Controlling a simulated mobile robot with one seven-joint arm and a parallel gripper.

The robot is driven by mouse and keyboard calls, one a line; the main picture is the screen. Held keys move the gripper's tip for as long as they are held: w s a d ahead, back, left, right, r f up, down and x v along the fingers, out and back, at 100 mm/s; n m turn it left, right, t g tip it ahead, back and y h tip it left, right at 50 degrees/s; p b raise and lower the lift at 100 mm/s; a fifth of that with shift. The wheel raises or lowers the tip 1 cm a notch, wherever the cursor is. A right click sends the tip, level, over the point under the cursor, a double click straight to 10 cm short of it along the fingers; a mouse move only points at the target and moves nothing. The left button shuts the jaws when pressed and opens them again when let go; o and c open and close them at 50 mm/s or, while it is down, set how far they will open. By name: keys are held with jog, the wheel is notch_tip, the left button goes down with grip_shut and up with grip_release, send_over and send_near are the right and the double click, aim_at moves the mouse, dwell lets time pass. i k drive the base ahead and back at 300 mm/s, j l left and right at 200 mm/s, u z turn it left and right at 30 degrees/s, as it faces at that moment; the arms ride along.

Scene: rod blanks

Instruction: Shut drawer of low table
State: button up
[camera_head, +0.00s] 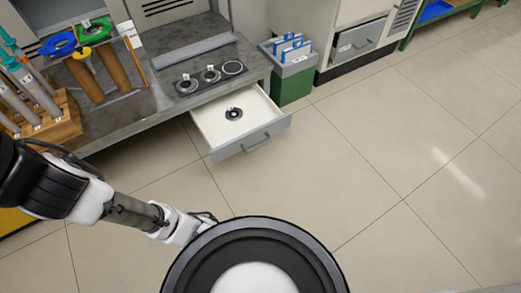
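The low table (135,115) is a dark grey bench along the upper left. Its drawer (213,131) is pulled out toward the open floor, with a white inside and a light grey front (273,133) bearing a bar handle (257,142). A small black round part (233,114) lies in the drawer. My arm reaches in from the left edge, and my gripper (205,217) is over the floor, below and apart from the drawer front. Its fingers are small and partly hidden at the round body part in front, so their opening is unclear.
A green-grey bin (290,82) stands right of the drawer. A grey cabinet drawer (357,40) is behind. Tiled floor at right is clear.

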aim_at(262, 119)
jog(key=k, duration=0.25)
jog(key=i+j+z, duration=0.2)
jog(key=i+z, duration=0.2)
jog(key=i+j+z, duration=0.4)
jog(key=l, duration=0.1)
